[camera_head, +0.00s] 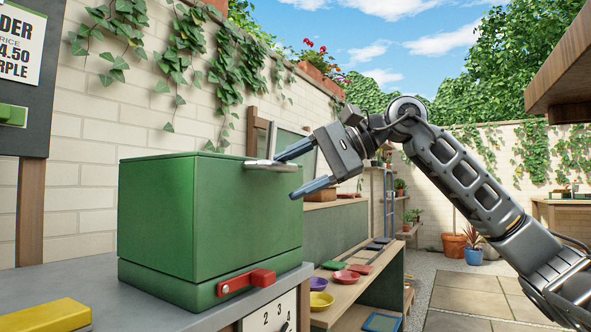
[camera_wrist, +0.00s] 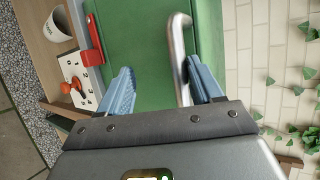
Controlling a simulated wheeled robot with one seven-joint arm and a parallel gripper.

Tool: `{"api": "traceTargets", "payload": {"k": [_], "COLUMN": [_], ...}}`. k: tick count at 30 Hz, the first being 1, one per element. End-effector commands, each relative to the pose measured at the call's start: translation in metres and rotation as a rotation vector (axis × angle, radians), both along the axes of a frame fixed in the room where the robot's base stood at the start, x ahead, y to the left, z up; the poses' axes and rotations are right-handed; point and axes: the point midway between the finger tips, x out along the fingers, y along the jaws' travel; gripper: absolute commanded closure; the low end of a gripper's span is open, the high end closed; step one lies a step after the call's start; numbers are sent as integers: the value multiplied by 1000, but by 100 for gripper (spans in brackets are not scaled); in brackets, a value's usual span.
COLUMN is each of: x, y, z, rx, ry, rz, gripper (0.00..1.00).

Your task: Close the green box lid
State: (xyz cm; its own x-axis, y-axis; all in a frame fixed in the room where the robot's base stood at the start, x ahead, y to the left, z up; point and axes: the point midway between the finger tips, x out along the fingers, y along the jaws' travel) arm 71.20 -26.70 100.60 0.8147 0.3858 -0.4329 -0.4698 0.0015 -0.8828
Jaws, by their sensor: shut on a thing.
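The green box (camera_head: 205,215) stands upright on the grey counter, with a seam low down and a red latch (camera_head: 247,281) on its lower front. A pale metal handle (camera_head: 271,165) sticks out near its top edge, and it also shows in the wrist view (camera_wrist: 179,45). The green top looks flat and level; I cannot tell if a gap remains. The handle lies against the right finger in the wrist view, while the left finger is beside the green face.
A yellow block (camera_head: 45,316) lies on the grey counter (camera_head: 130,312) at front left. A numbered panel (camera_head: 272,315) sits below the counter. Colored bowls and saucers stand on a wooden shelf (camera_head: 345,300) to the right. A white mug (camera_wrist: 57,24) shows in the wrist view.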

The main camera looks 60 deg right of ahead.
Motion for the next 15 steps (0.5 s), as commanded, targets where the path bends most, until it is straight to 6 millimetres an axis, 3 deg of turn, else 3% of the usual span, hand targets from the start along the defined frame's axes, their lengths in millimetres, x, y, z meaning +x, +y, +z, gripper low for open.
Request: {"api": "traceTargets", "payload": {"k": [11, 15], "x": [0, -10], "y": [0, -5], "z": [-3, 4], "rx": [-6, -6], "ry": [13, 12], "rz": [3, 0], "gripper": [56, 56]}}
